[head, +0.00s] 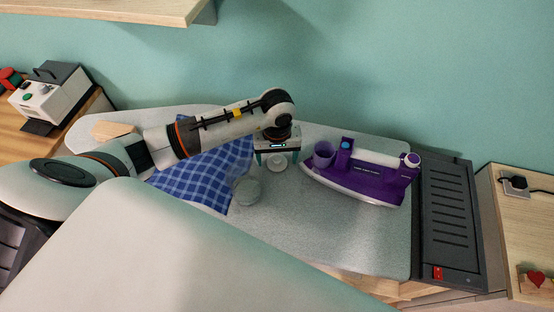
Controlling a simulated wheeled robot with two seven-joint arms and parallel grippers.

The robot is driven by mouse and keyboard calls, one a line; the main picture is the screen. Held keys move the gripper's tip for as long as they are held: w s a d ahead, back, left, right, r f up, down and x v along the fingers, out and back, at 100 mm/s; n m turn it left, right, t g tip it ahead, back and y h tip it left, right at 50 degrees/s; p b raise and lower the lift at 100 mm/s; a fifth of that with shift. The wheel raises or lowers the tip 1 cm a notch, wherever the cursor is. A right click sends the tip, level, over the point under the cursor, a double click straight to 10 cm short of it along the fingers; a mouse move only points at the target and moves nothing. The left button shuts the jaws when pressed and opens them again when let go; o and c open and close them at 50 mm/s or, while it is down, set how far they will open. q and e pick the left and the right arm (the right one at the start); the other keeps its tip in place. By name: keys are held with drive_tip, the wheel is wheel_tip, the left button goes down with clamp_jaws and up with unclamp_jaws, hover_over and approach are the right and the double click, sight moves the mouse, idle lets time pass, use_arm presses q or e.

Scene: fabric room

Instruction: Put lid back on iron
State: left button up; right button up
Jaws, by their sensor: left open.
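The purple and white iron (362,182) lies on the ironing board with its purple cup-like opening (324,153) uncovered at its left end and a blue button on top. My left gripper (277,160) points down at the board, left of the iron. Its teal fingers are apart. A small white round piece (276,163), which looks like the lid, shows between and just below the fingers. I cannot tell whether the fingers touch it. My right gripper is not in view.
A grey-green round container (246,190) stands left of the gripper, by a blue checked cloth (200,180) on the ironing board (330,240). A dark slatted rest (447,210) adjoins the board's right end. The board in front of the iron is clear.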

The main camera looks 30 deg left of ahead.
sight(277, 158)
use_arm(q)
drive_tip(key=shift+c, duration=0.5)
drive_tip(key=c, duration=1)
drive_tip(key=shift+o, duration=0.2)
wheel_tip(277, 158, up, 9)
drive_tip(key=shift+r+b, duration=0.1)
drive_tip(key=shift+b, duration=1.15)
drive_tip(key=shift+r, duration=0.45)
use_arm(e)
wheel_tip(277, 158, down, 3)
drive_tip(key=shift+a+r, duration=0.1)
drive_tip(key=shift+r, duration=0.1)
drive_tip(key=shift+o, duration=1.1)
